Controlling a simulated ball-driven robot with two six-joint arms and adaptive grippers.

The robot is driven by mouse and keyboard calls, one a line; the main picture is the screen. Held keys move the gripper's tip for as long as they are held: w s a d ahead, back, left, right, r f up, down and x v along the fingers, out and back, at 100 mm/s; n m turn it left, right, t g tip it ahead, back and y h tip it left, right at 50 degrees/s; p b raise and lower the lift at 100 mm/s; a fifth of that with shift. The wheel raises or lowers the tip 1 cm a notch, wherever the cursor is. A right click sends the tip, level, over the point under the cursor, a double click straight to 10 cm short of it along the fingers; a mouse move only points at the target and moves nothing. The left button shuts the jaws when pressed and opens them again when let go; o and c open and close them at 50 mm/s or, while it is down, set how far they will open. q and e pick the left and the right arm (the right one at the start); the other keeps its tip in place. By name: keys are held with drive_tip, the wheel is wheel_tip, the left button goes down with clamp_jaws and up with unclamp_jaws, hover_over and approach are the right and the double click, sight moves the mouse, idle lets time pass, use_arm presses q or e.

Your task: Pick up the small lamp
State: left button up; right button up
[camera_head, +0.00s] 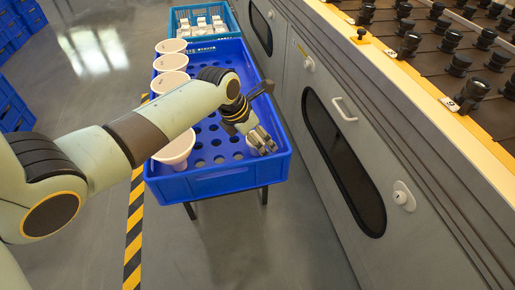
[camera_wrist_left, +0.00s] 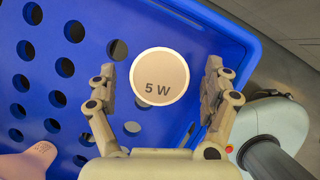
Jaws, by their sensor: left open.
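The small lamp (camera_wrist_left: 159,76) shows in the left wrist view as a pale round face marked "5 W". It is inside the blue crate (camera_wrist_left: 200,25), near a corner. My left gripper (camera_head: 264,142) is over the near right part of this crate in the head view, pointing down. Its fingers are open, one on each side of the lamp in the wrist view, with a visible gap on both sides. My right gripper is not in view.
Larger white lamps stand along the crate's left side, one nearest (camera_head: 178,148) partly behind my arm. A teal crate (camera_head: 228,38) with small white items is behind. A grey cabinet (camera_head: 380,130) with black sockets on top stands close on the right. The crate's middle is free.

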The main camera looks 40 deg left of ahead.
use_arm(q)
drive_tip(key=shift+w+f, duration=0.2)
drive_tip(key=shift+f, duration=0.2)
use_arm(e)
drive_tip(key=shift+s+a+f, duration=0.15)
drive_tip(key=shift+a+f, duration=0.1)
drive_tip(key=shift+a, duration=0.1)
use_arm(q)
drive_tip(key=shift+c, duration=0.3)
drive_tip(key=c, duration=1.2)
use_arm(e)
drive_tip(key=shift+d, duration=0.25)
use_arm(q)
drive_tip(key=shift+r, duration=0.15)
